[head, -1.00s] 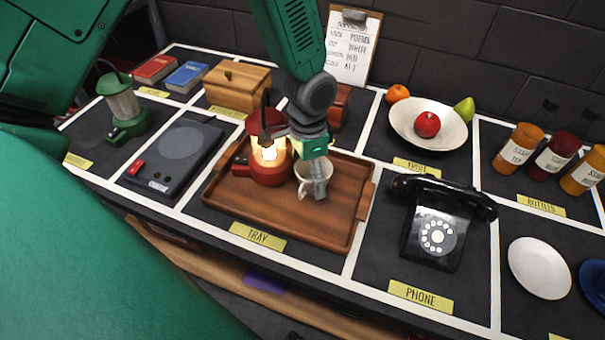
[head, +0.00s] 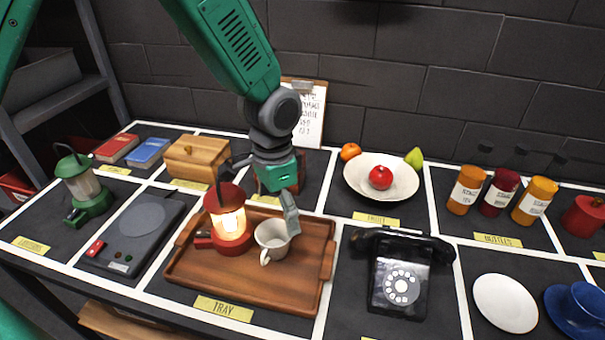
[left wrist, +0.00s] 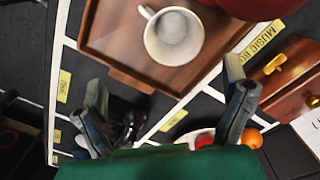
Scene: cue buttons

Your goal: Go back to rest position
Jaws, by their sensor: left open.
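My left gripper (head: 289,210) is open and empty. In the head view it hangs just above the right rim of the white mug (head: 270,242), its fingers seen edge-on. The mug stands upright on the wooden tray (head: 190,272), next to a lit red lantern (head: 229,218). In the left wrist view my two left fingers (left wrist: 165,75) are spread wide with nothing between them. The mug (left wrist: 173,38) and tray (left wrist: 105,35) lie beyond the fingertips there. My right gripper is in neither view.
A black phone (head: 400,275) sits right of the tray and a fruit bowl (head: 355,180) behind it. A hot plate (head: 140,225), green lantern (head: 85,190) and wooden box (head: 205,160) are to the left. A clipboard (head: 310,110) stands behind the arm.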

